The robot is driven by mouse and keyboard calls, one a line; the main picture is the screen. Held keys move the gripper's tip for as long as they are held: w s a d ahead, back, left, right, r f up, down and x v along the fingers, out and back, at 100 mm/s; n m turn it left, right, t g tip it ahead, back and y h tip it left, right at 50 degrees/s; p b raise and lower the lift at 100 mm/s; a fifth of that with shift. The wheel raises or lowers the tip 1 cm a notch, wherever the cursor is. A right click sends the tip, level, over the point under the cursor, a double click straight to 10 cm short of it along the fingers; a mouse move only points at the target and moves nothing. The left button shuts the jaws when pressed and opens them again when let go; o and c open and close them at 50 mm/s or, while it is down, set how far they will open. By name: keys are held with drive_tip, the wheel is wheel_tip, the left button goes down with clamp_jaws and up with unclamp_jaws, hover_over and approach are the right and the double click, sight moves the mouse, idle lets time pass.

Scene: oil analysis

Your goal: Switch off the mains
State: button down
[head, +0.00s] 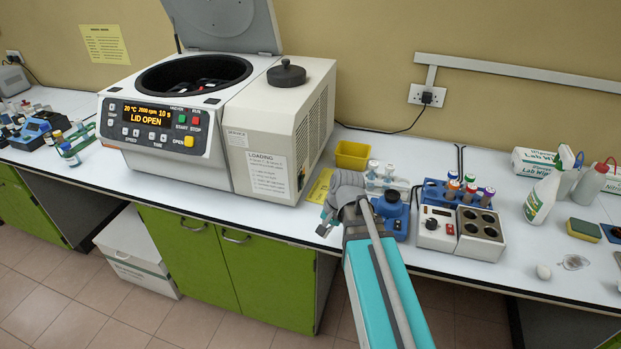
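A white double wall socket (416,95) is on the back wall, right of the centrifuge, below grey trunking. A black plug (427,98) sits in its right side, and a dark cable runs from it down to the left behind the centrifuge. The socket's switches are too small to read. The large white centrifuge (170,125) stands with its lid raised; its display is lit and reads "LID OPEN". No mains switch can be made out on its visible sides. My gripper (324,229) is over the bench front edge, right of the centrifuge and well apart from the socket; its fingers are unclear.
A yellow tub (352,155), a bottle rack (386,181), a blue device (391,214), a blue tube rack (440,195) and a heating block (462,232) stand between my arm and the wall. A spray bottle (546,190) is at right. A second socket (14,57) is far left.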

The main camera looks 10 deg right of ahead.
sight(303, 183)
drive_tip(key=w+d+r+m+t+y+p, duration=0.1)
drive_tip(key=w+d+r+m+t+y, duration=0.1)
drive_tip(key=w+d+r+m, duration=0.3)
drive_tip(key=w+d+r+m+t+y+p, duration=0.2)
drive_tip(key=w+d+r+m+y, duration=0.1)
drive_tip(key=w+m, duration=0.5)
drive_tip(key=shift+d+r+m+y, duration=0.4)
drive_tip(key=shift+d+r+m, duration=0.7)
drive_tip(key=shift+m, duration=0.8)
drive_tip(key=shift+f, duration=0.35)
drive_tip(key=b+x, duration=0.6)
drive_tip(key=x, duration=0.3)
drive_tip(key=shift+w+a+f, duration=0.15)
drive_tip(key=shift+w+f, duration=0.15)
drive_tip(key=shift+w+a+r, duration=0.2)
drive_tip(key=shift+w+a, duration=0.3)
drive_tip(key=shift+a, duration=0.35)
drive_tip(key=shift+w+a+r, duration=0.25)
drive_tip(key=shift+w+a, duration=0.25)
drive_tip(key=shift+a, duration=0.35)
drive_tip(key=shift+d+p, duration=0.2)
drive_tip(key=shift+p, duration=0.1)
